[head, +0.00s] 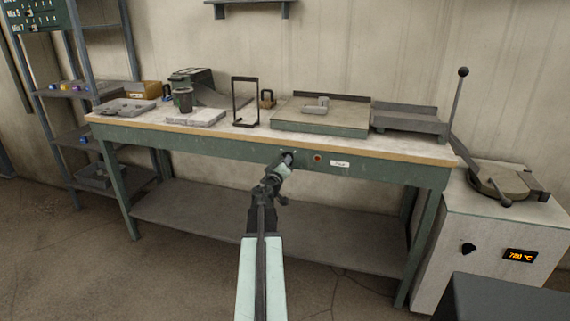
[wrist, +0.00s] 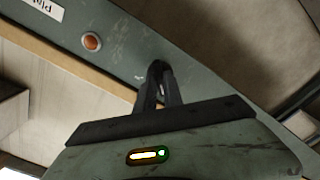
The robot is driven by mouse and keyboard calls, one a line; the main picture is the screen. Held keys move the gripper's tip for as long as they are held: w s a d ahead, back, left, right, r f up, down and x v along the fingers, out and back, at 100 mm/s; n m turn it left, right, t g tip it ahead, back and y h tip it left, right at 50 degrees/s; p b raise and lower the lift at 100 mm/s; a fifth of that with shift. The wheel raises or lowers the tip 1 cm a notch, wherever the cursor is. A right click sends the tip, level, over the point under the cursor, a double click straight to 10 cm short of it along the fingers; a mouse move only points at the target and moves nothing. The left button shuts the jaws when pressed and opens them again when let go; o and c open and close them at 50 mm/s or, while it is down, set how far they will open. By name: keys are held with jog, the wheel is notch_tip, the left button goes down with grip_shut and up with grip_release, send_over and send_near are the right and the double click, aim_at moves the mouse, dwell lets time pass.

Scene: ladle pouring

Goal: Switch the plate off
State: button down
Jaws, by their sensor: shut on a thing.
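My gripper (head: 288,156) reaches the green front rail of the bench, just left of a round red-orange lamp (head: 317,158) and a white label (head: 340,164). In the wrist view my gripper (wrist: 159,72) has its fingers closed together at the rail, shut on the plate's switch, which the fingers mostly hide. Small white marks show on the rail beside the fingertips. The lamp (wrist: 91,41) and the label (wrist: 45,8), reading "Plat…", also show there. I cannot tell the switch's position. A flat green-sided plate (head: 300,125) lies on the bench above, with a small grey piece on it.
The bench top holds a black frame (head: 234,103), a dark cup (head: 183,99) and a grey tray (head: 410,121). At right a white cabinet (head: 470,245) has a lidded pot, a long lever and an orange temperature display. A shelf rack (head: 100,60) stands at left. Floor in front is clear.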

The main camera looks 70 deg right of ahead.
jog(key=shift+d, duration=0.1)
jog(key=c, duration=1.5)
grip_release()
jog(key=shift+o, duration=0.2)
jog(key=a, duration=0.8)
jog(key=shift+s, duration=0.25)
